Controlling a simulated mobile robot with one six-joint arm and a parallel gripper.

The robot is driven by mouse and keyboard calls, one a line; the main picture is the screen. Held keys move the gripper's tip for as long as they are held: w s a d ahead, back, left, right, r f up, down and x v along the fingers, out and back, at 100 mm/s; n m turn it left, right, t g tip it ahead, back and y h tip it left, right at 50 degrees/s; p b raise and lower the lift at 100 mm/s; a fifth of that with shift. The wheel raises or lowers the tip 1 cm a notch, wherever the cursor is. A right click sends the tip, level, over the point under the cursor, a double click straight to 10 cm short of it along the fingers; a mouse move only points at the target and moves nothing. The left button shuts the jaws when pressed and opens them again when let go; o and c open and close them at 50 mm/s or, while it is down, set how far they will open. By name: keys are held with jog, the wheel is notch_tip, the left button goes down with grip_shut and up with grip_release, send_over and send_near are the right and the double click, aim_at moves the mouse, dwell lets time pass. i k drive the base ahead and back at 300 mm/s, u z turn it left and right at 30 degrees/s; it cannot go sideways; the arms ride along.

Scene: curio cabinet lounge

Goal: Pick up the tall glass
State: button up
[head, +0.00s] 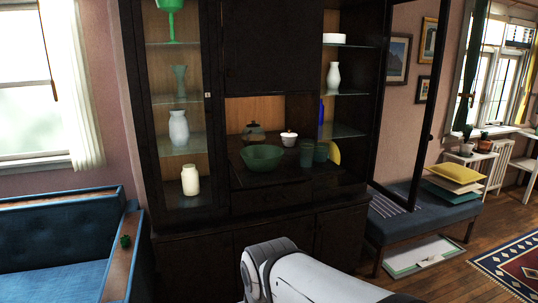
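A tall green glass (306,153) stands upright in the open middle niche of the dark cabinet, right of a green bowl (262,157). A second, shorter-looking green glass (321,153) stands close on its right; I cannot tell whether they touch. My white arm shows at the bottom centre, below and in front of the cabinet. My gripper is not in view, so whether it is open or shut is hidden.
A lidded pot (254,132), a white lidded bowl (289,138) and a yellow plate (334,152) share the niche area. An open glass door (428,100) juts out at right. A blue sofa (60,245) and a bench (425,217) flank the cabinet.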

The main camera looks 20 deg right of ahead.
aim_at(306, 146)
jog(key=z, duration=0.75)
jog(key=i, duration=1.2)
jog(key=z, duration=0.5)
jog(key=k, duration=0.85)
jog(key=z, duration=0.15)
jog(key=i, duration=1.4)
jog(key=u, duration=0.05)
